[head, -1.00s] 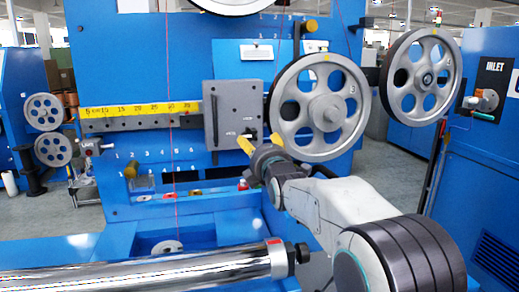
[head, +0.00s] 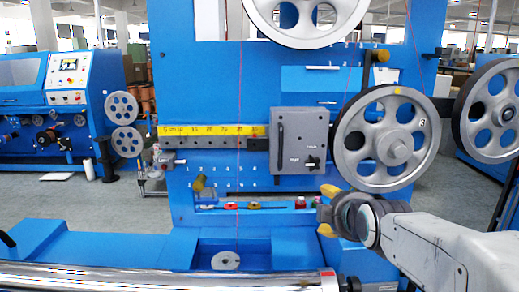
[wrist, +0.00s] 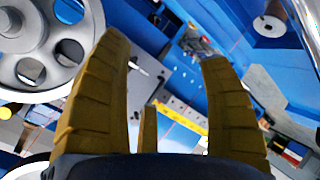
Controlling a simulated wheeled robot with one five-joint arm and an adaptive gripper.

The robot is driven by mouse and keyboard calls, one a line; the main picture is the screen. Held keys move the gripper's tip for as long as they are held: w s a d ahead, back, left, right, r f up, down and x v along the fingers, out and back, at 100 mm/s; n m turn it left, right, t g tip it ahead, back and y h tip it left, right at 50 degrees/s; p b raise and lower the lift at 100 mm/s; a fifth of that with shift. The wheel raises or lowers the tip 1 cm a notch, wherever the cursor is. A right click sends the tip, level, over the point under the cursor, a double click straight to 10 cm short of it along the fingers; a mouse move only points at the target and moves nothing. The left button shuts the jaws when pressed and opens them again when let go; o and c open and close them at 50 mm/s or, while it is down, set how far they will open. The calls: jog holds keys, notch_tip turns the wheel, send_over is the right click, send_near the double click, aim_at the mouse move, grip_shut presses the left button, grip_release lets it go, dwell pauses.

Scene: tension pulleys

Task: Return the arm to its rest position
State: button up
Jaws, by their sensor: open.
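My gripper (head: 327,210) has yellow fingers and is open, with nothing between them. In the head view it is in front of the blue machine (head: 205,100), below the grey box (head: 300,140) and at the lower left of a large spoked pulley (head: 400,150). My pale arm reaches in from the lower right. In the wrist view the ridged fingers (wrist: 170,105) stand wide apart. The grey box and yellow scale show between and beyond them. Part of a spoked pulley (wrist: 30,45) is at the left.
A yellow scale (head: 212,131) runs left of the grey box. A second pulley (head: 490,108) is at the right and another (head: 305,15) at the top. A shiny roller (head: 150,278) crosses the front. Open floor (head: 50,210) shows at the left.

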jog(key=s+m+g+p, duration=0.8)
jog(key=s+m+p, duration=0.3)
jog(key=s, duration=1.7)
jog(key=shift+s+f+g+p, duration=0.3)
jog(key=shift+s+g+p, duration=0.1)
jog(key=shift+p, duration=0.2)
